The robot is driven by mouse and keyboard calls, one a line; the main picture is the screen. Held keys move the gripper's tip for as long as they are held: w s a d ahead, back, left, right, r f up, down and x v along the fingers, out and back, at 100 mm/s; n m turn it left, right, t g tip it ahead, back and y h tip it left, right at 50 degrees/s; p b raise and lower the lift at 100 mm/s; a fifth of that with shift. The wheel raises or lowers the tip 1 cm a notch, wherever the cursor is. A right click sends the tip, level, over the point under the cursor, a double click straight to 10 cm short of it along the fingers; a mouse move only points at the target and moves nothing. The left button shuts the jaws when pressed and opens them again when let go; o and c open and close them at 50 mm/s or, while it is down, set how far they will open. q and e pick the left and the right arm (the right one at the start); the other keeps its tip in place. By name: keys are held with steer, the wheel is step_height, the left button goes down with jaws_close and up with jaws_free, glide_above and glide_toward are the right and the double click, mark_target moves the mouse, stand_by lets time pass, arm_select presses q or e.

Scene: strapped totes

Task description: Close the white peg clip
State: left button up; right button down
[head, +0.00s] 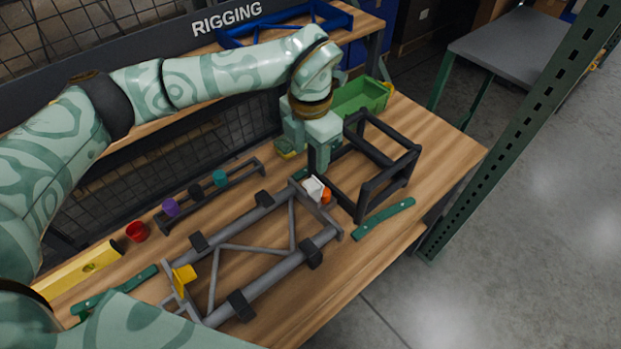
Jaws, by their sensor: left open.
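The white peg clip (312,188) sits at the far right end of a grey tubular truss frame (262,247) on the wooden bench. An orange piece (326,195) is right beside it. My left gripper (318,170) points down just above and behind the white clip. It is open, and the gap between its fingers is hard to see from this angle. I cannot tell whether it touches the clip, or how far the clip stands open. My right gripper is not in view.
A dark box-shaped frame (389,180) stands close to the right of my left gripper. A green bin (361,97) is behind it. A green bar (384,218) lies near the front edge. A rack (208,190) with coloured cups and a yellow clip (184,278) are to the left.

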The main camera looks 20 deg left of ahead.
mark_target(310, 185)
arm_select(q)
step_height(310, 185, down, 9)
steer(key=shift+r+b, duration=0.1)
steer(key=shift+b, duration=0.5)
steer(key=c, duration=1)
